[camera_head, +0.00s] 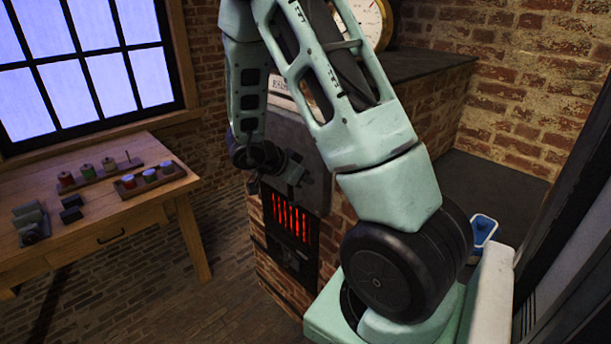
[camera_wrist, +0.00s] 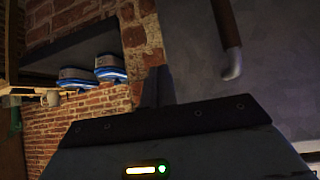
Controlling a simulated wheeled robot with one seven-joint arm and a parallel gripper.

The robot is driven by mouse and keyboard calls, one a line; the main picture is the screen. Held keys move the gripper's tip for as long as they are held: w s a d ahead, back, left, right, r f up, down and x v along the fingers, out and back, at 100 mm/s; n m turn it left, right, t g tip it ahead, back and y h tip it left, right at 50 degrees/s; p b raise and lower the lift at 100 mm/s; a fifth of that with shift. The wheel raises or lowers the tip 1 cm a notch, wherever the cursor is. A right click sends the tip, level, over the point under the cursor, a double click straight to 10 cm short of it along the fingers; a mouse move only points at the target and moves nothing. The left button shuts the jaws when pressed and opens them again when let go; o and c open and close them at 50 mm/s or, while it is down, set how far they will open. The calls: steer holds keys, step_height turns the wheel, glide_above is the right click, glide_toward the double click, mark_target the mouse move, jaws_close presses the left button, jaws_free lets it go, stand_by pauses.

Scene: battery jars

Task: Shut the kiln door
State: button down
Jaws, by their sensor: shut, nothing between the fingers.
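The brick kiln (camera_head: 335,225) stands in the middle of the head view, with a grey metal door (camera_head: 313,140) on its upper front. My arm hides part of the door, and I cannot tell whether it sits flush with the frame. In the wrist view the grey door (camera_wrist: 275,65) fills the right side, with a brown handle (camera_wrist: 228,35) ending in a metal bend. My gripper (camera_head: 296,174) is close in front of the door in the head view. Its dark, shut fingers (camera_wrist: 157,85) show left of the handle in the wrist view, apart from it and empty.
A red-glowing grate (camera_head: 290,217) is below the door. A blue container (camera_head: 483,228) is at right.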

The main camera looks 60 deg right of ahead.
steer(key=v, duration=1)
steer(key=shift+s, duration=0.25)
steer(key=shift+a, duration=0.15)
